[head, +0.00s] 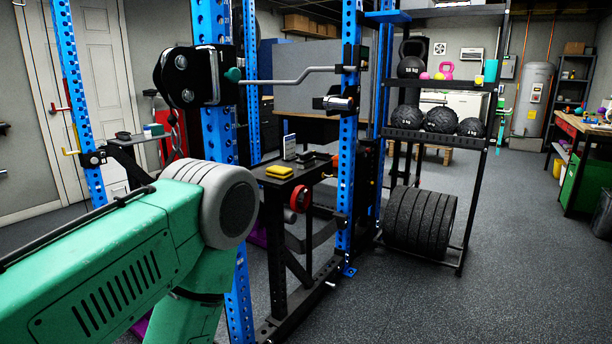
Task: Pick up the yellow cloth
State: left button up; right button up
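A small yellow folded item (279,171), which looks like the yellow cloth, lies on a small black table (262,180) inside the blue rack. It is near the table's front left edge. Dark small objects (312,160) and an upright white card (289,147) stand beside and behind it. A green and grey arm of mine fills the lower left of the head view, well short of the table. No gripper of either arm shows in the frame.
Blue rack uprights (347,130) stand on both sides of the table, with a grey bar (290,79) above. A shelf with black balls (440,120) and stacked tyres or plates (419,221) stands right. Open dark floor (500,260) lies at the right.

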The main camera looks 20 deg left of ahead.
aim_at(280, 173)
jog(key=i+l+u, duration=0.1)
jog(key=i+u, duration=0.4)
jog(key=i+l+u, duration=0.25)
jog(key=u, duration=0.2)
jog(key=i+l+u, duration=0.65)
jog(key=l+u, duration=0.2)
jog(key=u, duration=0.15)
